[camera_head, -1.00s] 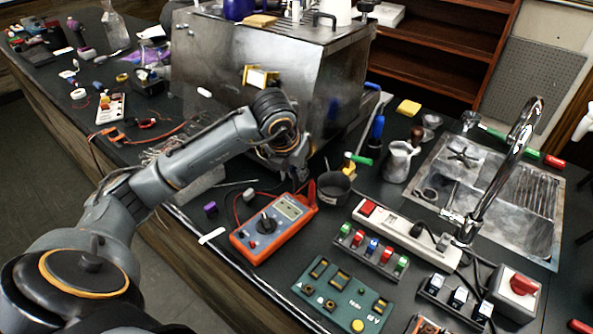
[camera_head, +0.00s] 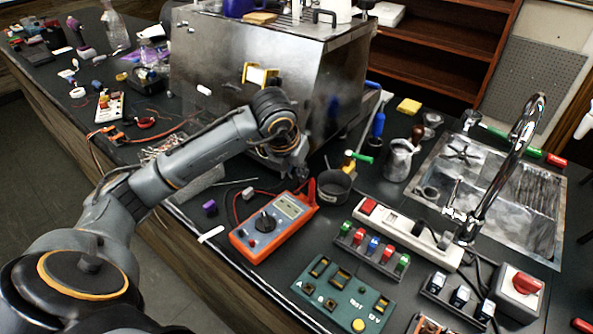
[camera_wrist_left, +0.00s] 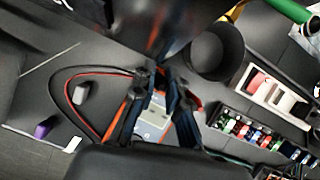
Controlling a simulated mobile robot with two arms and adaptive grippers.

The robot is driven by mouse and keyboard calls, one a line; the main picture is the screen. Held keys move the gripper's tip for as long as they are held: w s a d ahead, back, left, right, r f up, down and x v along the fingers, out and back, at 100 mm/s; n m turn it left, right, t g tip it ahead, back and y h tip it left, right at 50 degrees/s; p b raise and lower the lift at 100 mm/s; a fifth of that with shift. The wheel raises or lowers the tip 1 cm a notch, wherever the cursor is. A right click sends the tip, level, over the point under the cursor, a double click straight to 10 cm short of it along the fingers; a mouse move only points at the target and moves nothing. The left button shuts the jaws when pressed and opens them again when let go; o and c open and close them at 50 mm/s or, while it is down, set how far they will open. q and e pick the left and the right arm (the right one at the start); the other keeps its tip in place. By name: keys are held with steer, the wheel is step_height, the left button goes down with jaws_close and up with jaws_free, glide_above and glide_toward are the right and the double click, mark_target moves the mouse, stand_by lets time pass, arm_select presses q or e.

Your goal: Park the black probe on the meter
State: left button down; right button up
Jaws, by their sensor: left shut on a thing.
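The orange multimeter (camera_head: 242,238) with a grey face and a dark dial lies on the black bench, and part of it shows between my fingers in the left wrist view (camera_wrist_left: 152,121). A red probe (camera_head: 311,191) stands at the meter's far right corner. My left gripper (camera_head: 298,172) is just above and behind the meter's far end, beside the dark pot. It is shut on a thin dark thing, apparently the black probe (camera_wrist_left: 156,42), blurred and largely hidden by the fingers (camera_wrist_left: 158,76). Red and black leads loop left of the meter. My right gripper is out of view.
The dark pot (camera_head: 333,188) stands close to the right of the gripper. The steel brewer (camera_head: 270,80) rises behind. A purple block (camera_head: 209,208) lies left of the meter; a power strip (camera_head: 405,232) and green board (camera_head: 343,296) lie to its right.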

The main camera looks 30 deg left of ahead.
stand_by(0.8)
arm_select(q)
steer(key=c, duration=1.3)
jaws_free()
steer(key=v, duration=1.2)
